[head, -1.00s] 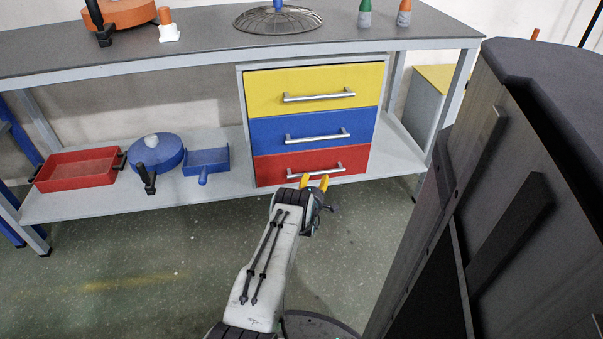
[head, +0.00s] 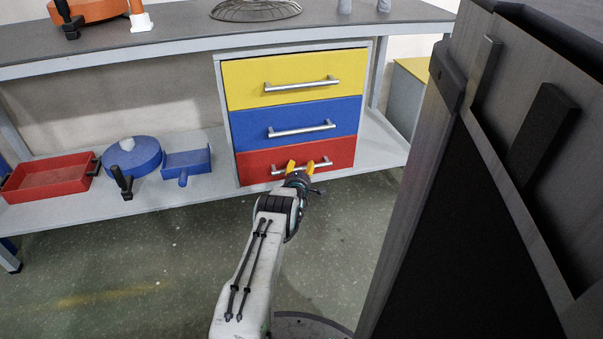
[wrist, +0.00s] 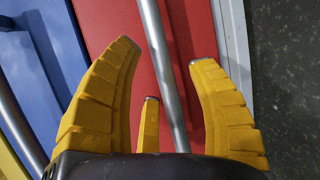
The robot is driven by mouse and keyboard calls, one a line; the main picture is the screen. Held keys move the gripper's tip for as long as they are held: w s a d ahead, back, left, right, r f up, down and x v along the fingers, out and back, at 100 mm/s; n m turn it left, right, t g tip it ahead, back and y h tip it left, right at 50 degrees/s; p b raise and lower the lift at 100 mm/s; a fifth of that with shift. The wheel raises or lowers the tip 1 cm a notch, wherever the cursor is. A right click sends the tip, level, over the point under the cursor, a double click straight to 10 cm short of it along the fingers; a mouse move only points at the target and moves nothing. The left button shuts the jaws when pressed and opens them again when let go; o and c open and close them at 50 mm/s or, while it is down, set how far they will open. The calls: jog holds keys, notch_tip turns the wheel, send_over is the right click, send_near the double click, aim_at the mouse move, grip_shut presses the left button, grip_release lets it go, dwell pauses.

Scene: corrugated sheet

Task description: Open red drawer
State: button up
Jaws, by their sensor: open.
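The red drawer (head: 245,166) is the lowest of three in a grey cabinet under the workbench, and its front is flush with the others. Its silver bar handle (head: 280,171) runs across the front. My gripper (head: 308,164) is open in front of the red drawer, with its yellow fingers at the handle. In the wrist view the handle (wrist: 160,60) passes between the open fingers of my gripper (wrist: 172,65), and they do not clasp it. The red front (wrist: 108,25) lies behind it.
Above are the blue drawer (head: 245,128) and yellow drawer (head: 245,85), both shut. A red tray (head: 48,180), a blue lidded pan (head: 145,158) and a blue scoop (head: 190,163) sit on the lower shelf. A large dark cabinet (head: 430,220) stands close at right.

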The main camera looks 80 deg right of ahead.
jog(key=shift+d+f+b, duration=0.1)
jog(key=shift+d+b, duration=0.25)
jog(key=shift+d, duration=0.2)
jog(key=shift+c, duration=0.5)
grip_shut()
